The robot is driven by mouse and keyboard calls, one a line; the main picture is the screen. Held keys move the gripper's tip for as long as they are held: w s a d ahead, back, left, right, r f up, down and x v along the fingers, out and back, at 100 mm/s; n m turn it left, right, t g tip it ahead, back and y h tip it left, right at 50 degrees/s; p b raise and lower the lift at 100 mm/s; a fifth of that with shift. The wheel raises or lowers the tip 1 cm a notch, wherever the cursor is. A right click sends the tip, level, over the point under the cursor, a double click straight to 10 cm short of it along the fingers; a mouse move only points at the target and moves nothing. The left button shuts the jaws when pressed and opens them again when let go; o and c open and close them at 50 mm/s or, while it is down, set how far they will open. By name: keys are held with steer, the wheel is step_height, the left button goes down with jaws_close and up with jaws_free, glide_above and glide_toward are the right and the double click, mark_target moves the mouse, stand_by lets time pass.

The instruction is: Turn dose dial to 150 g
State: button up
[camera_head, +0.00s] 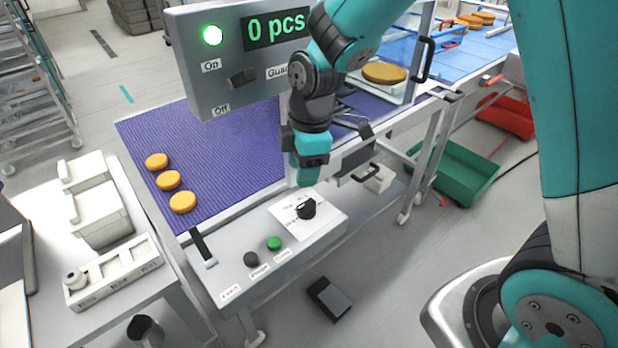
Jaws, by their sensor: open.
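The dose dial (306,209) is a black knob on a white scale plate (285,214), set in the top of the grey control box (262,262). The scale marks are too small to read, so the dial's setting cannot be told. My gripper (306,182) points down just above and behind the knob in the picture. It is open and nothing shows between its fingers. Whether a finger touches the knob cannot be told from this angle.
A green button (274,243), a dark knob (251,260) and a lever (203,247) sit left of the dial. Several filled rounds (168,180) lie on the purple belt (225,150). A display panel (232,57) reads "0 pcs", its green lamp lit.

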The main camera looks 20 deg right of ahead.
mark_target(306, 203)
steer(key=w+f+n+p, duration=0.1)
steer(key=f+p, duration=0.1)
steer(key=f, duration=0.3)
steer(key=w+d+f+n+h+p, duration=0.1)
steer(key=w+f+n+p, duration=0.1)
steer(key=f, duration=0.4)
steer(key=w+d+f+n+p, duration=0.1)
steer(key=w+f+p, duration=0.1)
steer(key=f, duration=0.3)
steer(key=shift+d+f+n, duration=0.15)
steer(key=shift+d+n, duration=0.1)
steer(key=shift+n, duration=0.05)
jaws_close()
